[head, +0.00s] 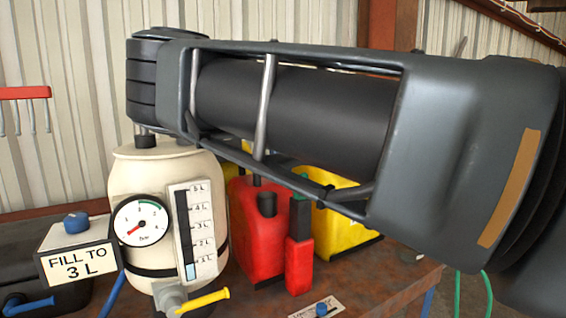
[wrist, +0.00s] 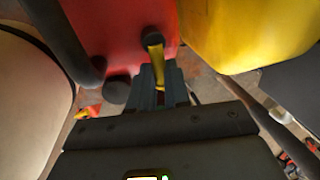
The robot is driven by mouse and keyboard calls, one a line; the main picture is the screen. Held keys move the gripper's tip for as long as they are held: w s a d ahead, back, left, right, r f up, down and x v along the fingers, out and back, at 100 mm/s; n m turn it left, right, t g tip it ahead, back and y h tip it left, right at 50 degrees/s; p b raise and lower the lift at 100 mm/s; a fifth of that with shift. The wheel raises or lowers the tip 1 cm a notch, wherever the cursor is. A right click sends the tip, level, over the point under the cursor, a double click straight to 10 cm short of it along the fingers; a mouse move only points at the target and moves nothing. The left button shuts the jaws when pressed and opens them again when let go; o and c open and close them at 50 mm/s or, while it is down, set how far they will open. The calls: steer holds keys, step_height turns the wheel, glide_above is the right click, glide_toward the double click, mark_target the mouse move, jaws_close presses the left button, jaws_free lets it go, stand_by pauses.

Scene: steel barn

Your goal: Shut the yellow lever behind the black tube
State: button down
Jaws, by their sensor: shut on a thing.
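A yellow lever (wrist: 154,62) runs down from a round black knob (wrist: 152,36) in front of a red surface in the wrist view. My gripper (wrist: 161,78) is shut on the lower part of this lever; the fingers hide where it ends. A thick black tube (wrist: 80,40) curves down at the left of the lever, apart from the fingers. In the head view my arm covers much of the middle and I cannot make out the gripper. Another yellow lever (head: 204,302) sits on a tap low on the cream tank (head: 125,180).
A red can (head: 250,235) and a yellow can (head: 350,230) stand right of the tank, close to my gripper. The tank carries a gauge (head: 140,221) and a level scale (head: 203,225). A sign (head: 78,265) reads "FILL TO 3 L". Bare bench (head: 400,285) shows at right.

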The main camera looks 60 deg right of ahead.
stand_by(0.4)
steer(key=c, duration=1.1)
jaws_free()
